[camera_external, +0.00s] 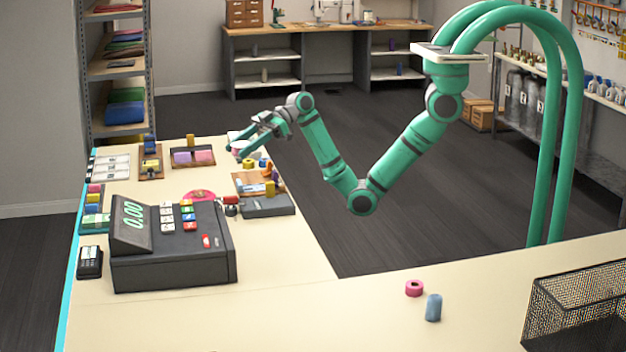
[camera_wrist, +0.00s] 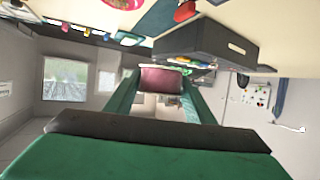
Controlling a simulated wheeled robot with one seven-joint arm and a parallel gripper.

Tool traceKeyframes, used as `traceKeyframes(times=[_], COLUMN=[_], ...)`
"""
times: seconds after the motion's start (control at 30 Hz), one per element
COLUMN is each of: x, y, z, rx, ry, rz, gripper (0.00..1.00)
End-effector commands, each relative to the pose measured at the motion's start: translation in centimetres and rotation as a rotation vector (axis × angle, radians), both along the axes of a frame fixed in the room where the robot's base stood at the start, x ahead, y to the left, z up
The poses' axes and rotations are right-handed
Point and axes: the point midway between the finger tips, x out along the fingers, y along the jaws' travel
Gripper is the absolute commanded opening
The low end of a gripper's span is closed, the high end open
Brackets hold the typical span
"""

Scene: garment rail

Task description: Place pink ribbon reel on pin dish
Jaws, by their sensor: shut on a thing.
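My gripper (camera_external: 262,128) is raised above the far right end of the counter. In the wrist view its two green fingers (camera_wrist: 162,92) are shut on a dark pink reel (camera_wrist: 162,78), held at the fingertips. The dish also shows at the top edge of the wrist view (camera_wrist: 122,3). The gripper is apart from the dish, behind it and to its right.
The black cash register (camera_external: 172,245) stands in front of the dish. A grey box (camera_external: 268,206) and several small coloured reels lie near the counter's right edge.

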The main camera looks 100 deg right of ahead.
Motion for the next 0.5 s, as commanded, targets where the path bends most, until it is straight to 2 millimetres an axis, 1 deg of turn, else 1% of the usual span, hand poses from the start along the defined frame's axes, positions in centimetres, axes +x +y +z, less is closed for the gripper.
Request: traceKeyframes(times=[0.03, 0.1, 0.2, 0.27, 0.37, 0.5], x=[0.0, -0.1, 0.0, 0.5, 1.9, 4.8], y=[-1.4, -2.6, -3.6, -3.9, -4.1, -4.4], z=[0.1, 0.3, 0.3, 0.1, -0.6, -1.9], rx=[0.000, 0.001, 0.001, 0.002, 0.003, 0.002], ry=[-0.001, -0.002, -0.002, -0.001, 0.000, 0.002], rz=[-0.016, -0.030, -0.040, -0.043, -0.043, -0.042], gripper=[0.26, 0.26, 0.26, 0.26, 0.26, 0.26])
